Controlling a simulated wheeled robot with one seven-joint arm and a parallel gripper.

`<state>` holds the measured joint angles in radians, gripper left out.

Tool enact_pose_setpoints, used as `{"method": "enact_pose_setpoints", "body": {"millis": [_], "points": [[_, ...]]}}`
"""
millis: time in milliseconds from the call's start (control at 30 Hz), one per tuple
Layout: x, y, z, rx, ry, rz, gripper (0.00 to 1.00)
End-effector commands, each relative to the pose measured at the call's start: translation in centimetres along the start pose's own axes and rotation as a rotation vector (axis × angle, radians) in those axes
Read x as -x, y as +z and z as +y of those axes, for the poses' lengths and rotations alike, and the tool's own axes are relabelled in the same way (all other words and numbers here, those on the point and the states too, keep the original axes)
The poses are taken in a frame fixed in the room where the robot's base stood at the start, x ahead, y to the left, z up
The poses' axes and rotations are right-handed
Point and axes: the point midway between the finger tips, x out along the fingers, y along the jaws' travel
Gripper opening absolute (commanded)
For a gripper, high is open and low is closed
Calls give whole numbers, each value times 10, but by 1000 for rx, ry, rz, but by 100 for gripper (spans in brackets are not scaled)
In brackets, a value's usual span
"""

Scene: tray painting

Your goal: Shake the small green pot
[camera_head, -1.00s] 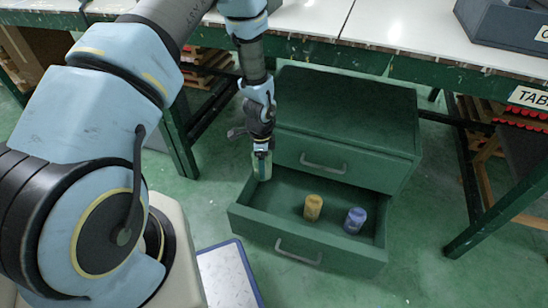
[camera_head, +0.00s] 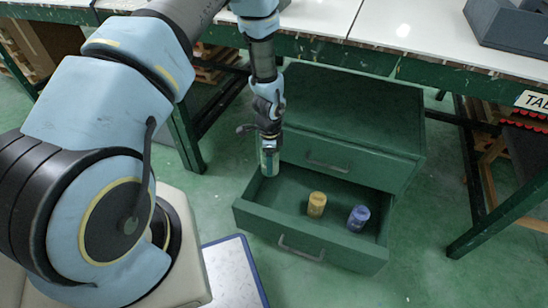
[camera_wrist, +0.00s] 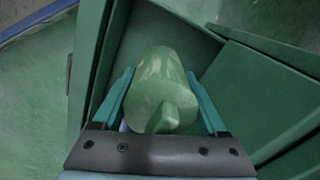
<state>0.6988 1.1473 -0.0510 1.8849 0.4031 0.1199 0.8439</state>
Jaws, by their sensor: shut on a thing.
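The small green pot (camera_wrist: 160,85) is a pale green cylinder between the two teal fingers of my gripper (camera_wrist: 160,105) in the wrist view. In the head view my gripper (camera_head: 269,145) points down at the left end of the open lower drawer (camera_head: 310,238). The green pot (camera_head: 269,163) hangs below the fingers there, at the drawer's left side. The gripper is shut on it. I cannot tell whether the pot touches the drawer floor.
A yellow pot (camera_head: 316,204) and a blue-purple pot (camera_head: 357,218) stand in the open drawer. The green cabinet (camera_head: 350,105) rises behind, its upper drawer (camera_head: 325,160) shut. A white-topped table (camera_head: 400,35) stands behind. A blue-edged white board (camera_head: 232,275) lies in front.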

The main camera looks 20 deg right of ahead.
Motion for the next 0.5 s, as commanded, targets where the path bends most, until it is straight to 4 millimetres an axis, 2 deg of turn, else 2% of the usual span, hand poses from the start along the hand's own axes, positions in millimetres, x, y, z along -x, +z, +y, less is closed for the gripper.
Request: {"method": "enact_pose_setpoints", "body": {"millis": [33, 100, 267, 367, 500], "points": [[-1, -14, -5, -4, -4, 4, 46], [-2, -30, -12, -5, -4, 3, 46], [-1, -52, -22, -2, -2, 2, 46], [1, -48, -20, 0, 0, -1, 46], [4, -19, -7, 3, 3, -2, 46]]}}
